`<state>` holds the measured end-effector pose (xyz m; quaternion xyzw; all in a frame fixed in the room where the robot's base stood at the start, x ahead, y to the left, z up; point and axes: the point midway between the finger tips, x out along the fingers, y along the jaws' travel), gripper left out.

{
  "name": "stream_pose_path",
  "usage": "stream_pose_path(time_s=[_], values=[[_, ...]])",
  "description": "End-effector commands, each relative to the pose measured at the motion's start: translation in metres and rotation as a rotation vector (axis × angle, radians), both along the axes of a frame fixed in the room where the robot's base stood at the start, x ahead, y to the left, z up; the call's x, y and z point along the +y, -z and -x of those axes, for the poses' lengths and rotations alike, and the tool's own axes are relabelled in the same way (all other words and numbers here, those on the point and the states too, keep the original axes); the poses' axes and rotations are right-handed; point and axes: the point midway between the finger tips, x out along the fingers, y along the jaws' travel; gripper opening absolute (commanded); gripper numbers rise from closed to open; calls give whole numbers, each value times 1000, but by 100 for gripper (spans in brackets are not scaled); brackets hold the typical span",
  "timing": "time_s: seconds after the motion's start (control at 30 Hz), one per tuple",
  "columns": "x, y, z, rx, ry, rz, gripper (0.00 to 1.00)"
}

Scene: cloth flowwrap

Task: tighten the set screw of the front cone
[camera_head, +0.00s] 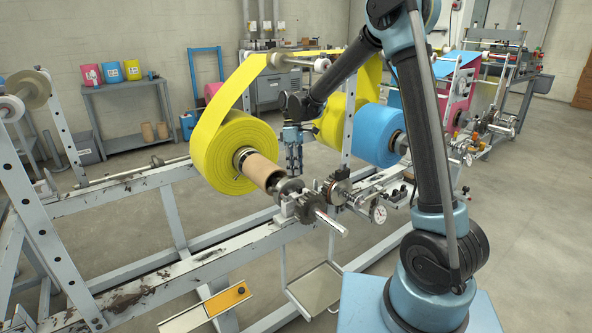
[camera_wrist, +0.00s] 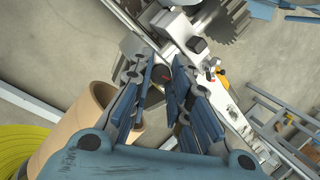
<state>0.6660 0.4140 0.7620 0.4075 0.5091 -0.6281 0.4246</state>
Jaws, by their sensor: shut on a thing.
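A yellow roll (camera_head: 232,150) with a brown cardboard core (camera_head: 260,171) sits on a metal shaft (camera_head: 330,222). At the near end of the core is the front cone (camera_head: 288,187), a grey metal part; its set screw is too small to make out. My gripper (camera_head: 294,168) points down just above and behind the core's near end.
A toothed metal wheel (camera_wrist: 225,18) and metal blocks lie close beyond the fingertips. A blue roll (camera_head: 374,135) stands right of my gripper, and a dial gauge (camera_head: 378,213) is near the frame. A perforated upright (camera_head: 348,105) rises close by.

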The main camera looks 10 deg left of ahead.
Motion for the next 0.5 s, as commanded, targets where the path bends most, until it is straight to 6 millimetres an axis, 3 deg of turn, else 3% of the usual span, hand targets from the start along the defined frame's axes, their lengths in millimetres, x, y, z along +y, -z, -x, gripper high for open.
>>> stream_pose_path(time_s=[0.5], values=[[-1, 2, -5, 109, 459, 127, 0]])
